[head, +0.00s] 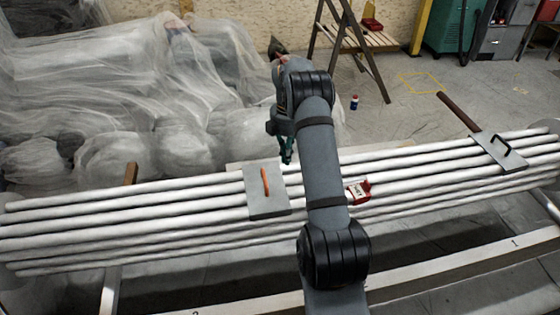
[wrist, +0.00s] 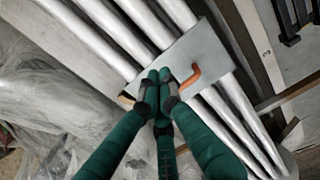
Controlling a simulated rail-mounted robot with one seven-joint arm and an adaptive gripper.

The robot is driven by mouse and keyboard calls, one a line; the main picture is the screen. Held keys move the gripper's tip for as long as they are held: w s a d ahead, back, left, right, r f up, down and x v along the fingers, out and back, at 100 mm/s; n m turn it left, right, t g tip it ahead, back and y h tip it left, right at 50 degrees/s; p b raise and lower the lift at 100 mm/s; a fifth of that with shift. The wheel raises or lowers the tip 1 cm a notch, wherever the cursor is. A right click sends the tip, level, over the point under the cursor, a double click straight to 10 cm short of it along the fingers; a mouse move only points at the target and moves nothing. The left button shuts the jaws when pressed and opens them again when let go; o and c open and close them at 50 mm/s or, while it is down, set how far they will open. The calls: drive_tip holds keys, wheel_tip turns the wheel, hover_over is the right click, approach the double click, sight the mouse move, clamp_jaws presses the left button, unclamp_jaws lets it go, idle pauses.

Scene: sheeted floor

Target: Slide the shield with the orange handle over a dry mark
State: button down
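The grey shield (head: 256,206) with an orange handle (head: 265,182) lies across the white pipes, left of my arm in the head view. In the wrist view the same shield (wrist: 203,50) and its bent orange handle (wrist: 187,80) show close by. My gripper (head: 287,158) hangs near the shield's far right side. Its green fingers (wrist: 158,84) have their tips left of the handle, over the shield in the wrist view. I see nothing held between them, but whether they touch the handle is unclear. A red and white sign reading WET (head: 358,192) is right of my arm.
A second grey shield with a black handle (head: 497,151) lies on the pipes (head: 420,178) at the right. Sheeted bulk (head: 100,90) stands behind the pipes at the left. A wooden stepladder (head: 350,40) and a small bottle (head: 354,102) are behind on the floor.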

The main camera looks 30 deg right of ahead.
drive_tip(key=b, duration=0.2)
hover_over(273, 186)
drive_tip(key=s+d, duration=0.1)
drive_tip(key=d, duration=0.3)
drive_tip(key=f, duration=0.7)
drive_tip(key=shift+s+f, duration=0.2)
drive_tip(key=shift+f, duration=0.1)
drive_tip(key=a, duration=0.1)
drive_tip(key=w+a, duration=0.1)
drive_tip(key=shift+a+f, duration=0.2)
drive_tip(key=shift+a, duration=0.15)
drive_tip(key=shift+w+a, duration=0.15)
drive_tip(key=shift+a, duration=0.4)
drive_tip(key=shift+a, duration=0.1)
